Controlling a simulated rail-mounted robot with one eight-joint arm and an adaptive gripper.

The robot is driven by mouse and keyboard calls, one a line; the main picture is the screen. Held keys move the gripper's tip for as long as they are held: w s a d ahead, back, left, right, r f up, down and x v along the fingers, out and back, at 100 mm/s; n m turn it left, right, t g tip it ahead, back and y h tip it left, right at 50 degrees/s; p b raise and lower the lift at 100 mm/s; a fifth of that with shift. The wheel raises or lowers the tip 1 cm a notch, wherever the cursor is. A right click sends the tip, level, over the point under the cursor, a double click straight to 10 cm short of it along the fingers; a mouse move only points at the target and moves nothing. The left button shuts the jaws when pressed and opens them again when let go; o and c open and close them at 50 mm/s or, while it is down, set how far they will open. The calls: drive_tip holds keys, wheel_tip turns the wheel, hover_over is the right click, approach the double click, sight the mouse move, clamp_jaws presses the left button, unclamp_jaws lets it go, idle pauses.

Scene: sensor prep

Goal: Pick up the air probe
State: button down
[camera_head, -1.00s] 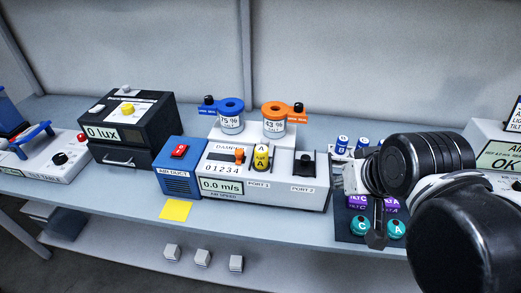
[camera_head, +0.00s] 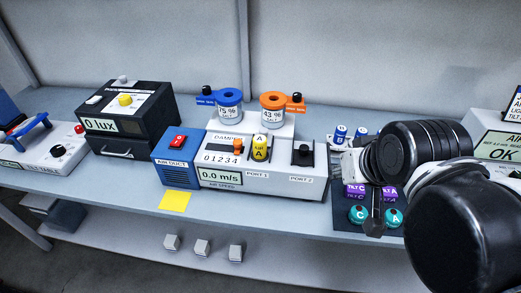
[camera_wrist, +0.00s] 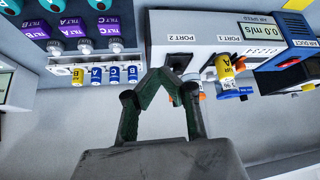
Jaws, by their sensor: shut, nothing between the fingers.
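A yellow air probe (camera_head: 260,148) marked A stands in PORT 1 of the white air duct unit (camera_head: 263,180). The probe also shows in the wrist view (camera_wrist: 225,70), right of my fingers and apart from them. A second small yellow probe (camera_wrist: 77,76) sits in a pale rack (camera_wrist: 62,71) beside several blue ones, left of my fingers. My gripper (camera_head: 376,226) is over the right part of the bench, right of the duct unit. In the wrist view my gripper's fingertips (camera_wrist: 160,76) are together and empty, near the open PORT 2 end of the unit.
Blue (camera_head: 228,103) and orange (camera_head: 273,108) lidded jars stand behind the duct unit. A dark mat (camera_head: 345,222) with purple and teal sensors lies right of it. A black lux box (camera_head: 125,118) stands left. Bare bench shows around the yellow note (camera_head: 175,201).

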drive_tip(key=c, duration=1.2)
unclamp_jaws()
drive_tip(key=w+a+r+n+g+y+p, duration=0.1)
drive_tip(key=w+a+r+n+g+p, duration=0.25)
drive_tip(key=w+a+r+n, duration=0.35)
drive_tip(key=n+g+p, duration=0.3)
drive_tip(key=n+p, duration=0.1)
drive_tip(key=n, duration=0.2)
hover_over(260, 139)
drive_tip(key=f, duration=0.7)
drive_tip(key=shift+w+d+f, duration=0.15)
drive_tip(key=shift+d+f, duration=0.2)
drive_tip(key=shift+a+f+p, duration=0.2)
drive_tip(key=shift+f+p, duration=0.1)
drive_tip(key=shift+f, duration=1.25)
drive_tip(key=shift+a+f+p, duration=0.2)
drive_tip(key=shift+f+p, duration=0.1)
drive_tip(key=shift+f, duration=1.25)
